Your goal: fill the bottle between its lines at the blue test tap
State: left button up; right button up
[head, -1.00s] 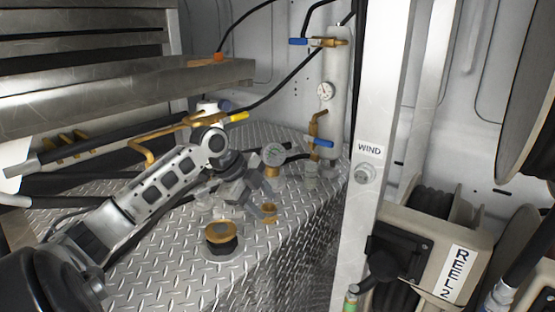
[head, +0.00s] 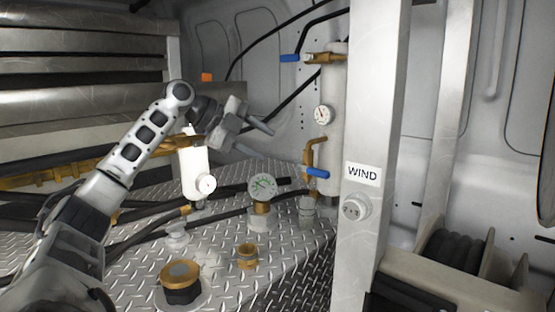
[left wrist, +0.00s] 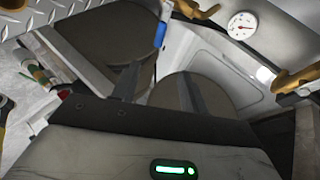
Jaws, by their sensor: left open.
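The blue test tap is a brass spout with a blue lever (head: 317,173), low on the white upright cylinder. A small clear vessel (head: 307,211), probably the bottle, stands upright on the tread-plate deck below this tap. Its lines and any contents are too small to tell. My left gripper (head: 268,143) is open and empty in the air, left of the cylinder and above the tap's level. In the left wrist view its fingers (left wrist: 160,88) are spread with nothing between them. A blue lever (left wrist: 160,34) shows beyond them; I cannot tell which one. My right gripper is out of view.
Brass caps (head: 180,276) rise from the deck. Another blue lever (head: 290,58) sits higher on the cylinder (head: 335,120). A white post (head: 370,130) marked WIND stands at right. Hoses cross the deck's left.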

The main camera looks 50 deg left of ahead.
pick_arm(q)
jog(key=p, duration=0.6)
send_near(317, 172)
jog(key=x, duration=0.7)
jog(key=shift+w+d+f+p, duration=0.15)
jog(key=shift+w+f+p, duration=0.2)
jog(key=shift+w, duration=0.1)
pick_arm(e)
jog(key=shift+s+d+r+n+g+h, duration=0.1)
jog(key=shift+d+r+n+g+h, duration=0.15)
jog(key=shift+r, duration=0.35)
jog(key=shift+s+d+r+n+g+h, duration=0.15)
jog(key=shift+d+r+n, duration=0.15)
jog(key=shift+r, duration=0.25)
